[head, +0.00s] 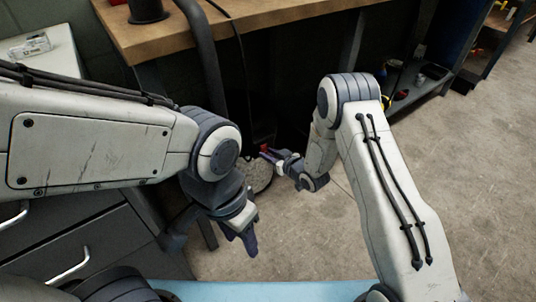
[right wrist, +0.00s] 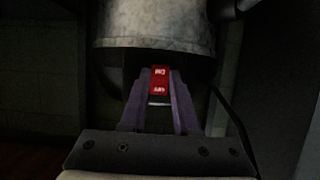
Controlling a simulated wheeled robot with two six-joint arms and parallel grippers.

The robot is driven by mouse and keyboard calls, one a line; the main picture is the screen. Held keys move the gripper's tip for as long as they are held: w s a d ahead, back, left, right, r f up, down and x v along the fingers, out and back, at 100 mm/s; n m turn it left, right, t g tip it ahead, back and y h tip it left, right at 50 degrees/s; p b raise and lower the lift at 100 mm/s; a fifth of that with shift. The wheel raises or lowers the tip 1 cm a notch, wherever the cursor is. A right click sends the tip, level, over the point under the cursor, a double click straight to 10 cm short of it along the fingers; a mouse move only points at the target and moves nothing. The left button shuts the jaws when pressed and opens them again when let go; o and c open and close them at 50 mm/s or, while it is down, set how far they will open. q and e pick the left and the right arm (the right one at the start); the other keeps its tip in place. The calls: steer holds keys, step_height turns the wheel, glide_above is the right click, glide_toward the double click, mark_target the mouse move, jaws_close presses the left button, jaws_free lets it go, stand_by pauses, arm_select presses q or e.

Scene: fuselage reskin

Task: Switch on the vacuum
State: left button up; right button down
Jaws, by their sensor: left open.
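The vacuum (right wrist: 155,22) shows in the right wrist view as a grey rounded body with a dark lower part. Its red rocker switch (right wrist: 158,80) with white lettering faces my right gripper (right wrist: 160,76). The purple fingers are apart, one on each side of the switch in the picture; I cannot tell whether they touch it. In the head view my right gripper (head: 268,152) reaches under the workbench, and much of the vacuum is dark or hidden there. My left gripper (head: 244,228) hangs open and empty, pointing down over the floor beside the drawers.
The wooden workbench (head: 240,22) spans the top of the head view. A thick dark hose (head: 208,65) runs down past its edge. Grey drawers (head: 85,245) stand at the left. A low shelf (head: 420,85) with small items is at the right. Concrete floor (head: 480,160) is clear at right.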

steer(key=t+b, duration=0.1)
steer(key=b, duration=0.1)
steer(key=t+y+b, duration=0.1)
steer(key=shift+a+f+y+b, duration=0.1)
steer(key=shift+f+y+b, duration=0.2)
steer(key=shift+f+b, duration=0.1)
steer(key=c, duration=0.6)
jaws_free()
steer(key=shift+c, duration=0.2)
